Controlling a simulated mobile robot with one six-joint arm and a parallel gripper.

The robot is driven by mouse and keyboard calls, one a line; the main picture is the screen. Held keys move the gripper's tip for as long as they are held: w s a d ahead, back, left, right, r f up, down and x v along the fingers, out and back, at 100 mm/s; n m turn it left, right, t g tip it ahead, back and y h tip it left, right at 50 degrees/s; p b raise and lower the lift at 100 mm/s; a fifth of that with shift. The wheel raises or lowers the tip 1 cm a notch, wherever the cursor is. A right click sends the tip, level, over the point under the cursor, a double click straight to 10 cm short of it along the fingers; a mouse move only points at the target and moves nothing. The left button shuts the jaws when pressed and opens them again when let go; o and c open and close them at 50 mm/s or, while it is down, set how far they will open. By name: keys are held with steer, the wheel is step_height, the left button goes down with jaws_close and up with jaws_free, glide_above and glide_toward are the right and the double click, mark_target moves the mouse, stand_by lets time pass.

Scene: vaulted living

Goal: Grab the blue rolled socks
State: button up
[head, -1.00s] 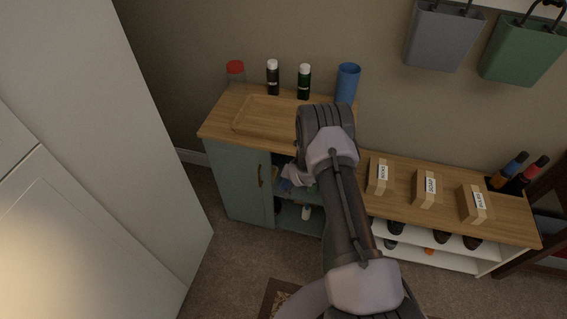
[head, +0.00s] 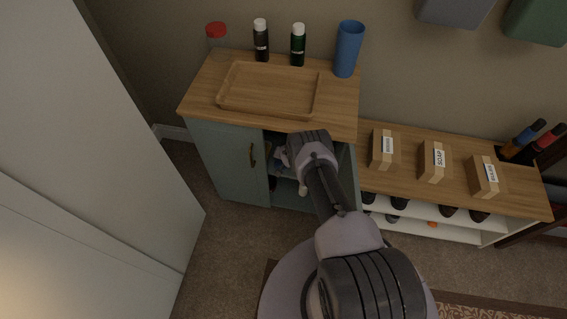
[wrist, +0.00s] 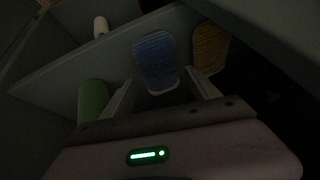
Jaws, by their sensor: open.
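The blue rolled socks (wrist: 156,60) lie on a dim shelf in the wrist view, ribbed, with a pale lower edge. My gripper (wrist: 162,88) is open and empty. Its two fingers point toward the blue socks, one at each side of their near end. I cannot tell whether they touch. In the head view my gripper is at the open right half of the green cabinet (head: 226,165), mostly hidden behind my arm.
A mustard roll (wrist: 211,48) lies close right of the blue socks. A green roll (wrist: 92,100) is left of my fingers, and a white object (wrist: 101,26) stands beyond a shelf board. A wooden tray (head: 268,112) sits on the cabinet top.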

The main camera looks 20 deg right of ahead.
steer(key=b+x, duration=0.1)
steer(key=x, duration=0.2)
steer(key=shift+s+a+f+b, duration=0.1)
steer(key=shift+s+a+b, duration=0.05)
steer(key=shift+s+b, duration=0.2)
steer(key=shift+w+f+b, duration=0.3)
steer(key=shift+w+b, duration=0.05)
steer(key=shift+b, duration=0.45)
steer(key=shift+r, duration=0.25)
steer(key=shift+f, duration=0.1)
steer(key=c, duration=1)
